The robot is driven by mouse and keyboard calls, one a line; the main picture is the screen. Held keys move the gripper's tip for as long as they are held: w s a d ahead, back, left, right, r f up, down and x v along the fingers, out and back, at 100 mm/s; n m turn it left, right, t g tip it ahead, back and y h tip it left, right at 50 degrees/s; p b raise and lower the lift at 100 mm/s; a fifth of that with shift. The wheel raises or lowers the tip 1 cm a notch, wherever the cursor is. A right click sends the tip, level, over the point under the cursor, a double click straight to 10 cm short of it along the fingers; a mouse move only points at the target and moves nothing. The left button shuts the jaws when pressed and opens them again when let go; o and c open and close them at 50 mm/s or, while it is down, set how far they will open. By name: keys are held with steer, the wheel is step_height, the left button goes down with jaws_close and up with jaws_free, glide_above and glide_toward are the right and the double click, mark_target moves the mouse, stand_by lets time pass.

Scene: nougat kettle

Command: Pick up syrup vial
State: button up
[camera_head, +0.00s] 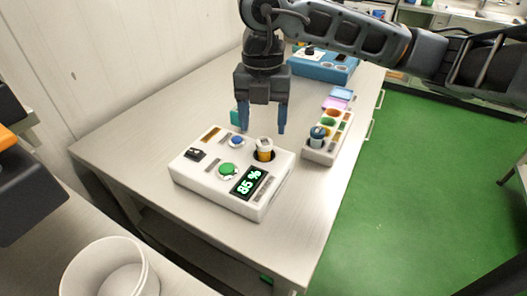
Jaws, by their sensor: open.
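A small vial with amber contents and a pale top (264,149) stands upright in a round hole at the back right of a white device (215,193). The device has a green button, a blue knob, a black switch and a display reading 85 %. Another vial with a dark blue-grey cap (317,136) stands in the white rack to the right. I cannot tell from labels which vial holds syrup. My gripper (262,128) points down with its blue fingers apart. It is empty, above and slightly behind the amber vial, and appears not to touch it.
The white rack (316,157) has coloured round slots. Pink and blue pads (336,103) lie behind it, and a blue device (322,66) stands farther back. A white bin (108,272) is at the lower left. The table's front left (130,150) is clear.

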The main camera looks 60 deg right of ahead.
mark_target(264, 141)
steer(key=shift+s+a+f+p, duration=0.15)
steer(key=shift+f+p, duration=0.2)
steer(key=shift+f, duration=1.15)
steer(key=shift+s+d+f+p, duration=0.1)
steer(key=shift+f+p, duration=0.2)
steer(key=shift+f, duration=1.15)
steer(key=shift+a, duration=0.1)
steer(key=c, duration=1.2)
steer(key=shift+r, duration=0.1)
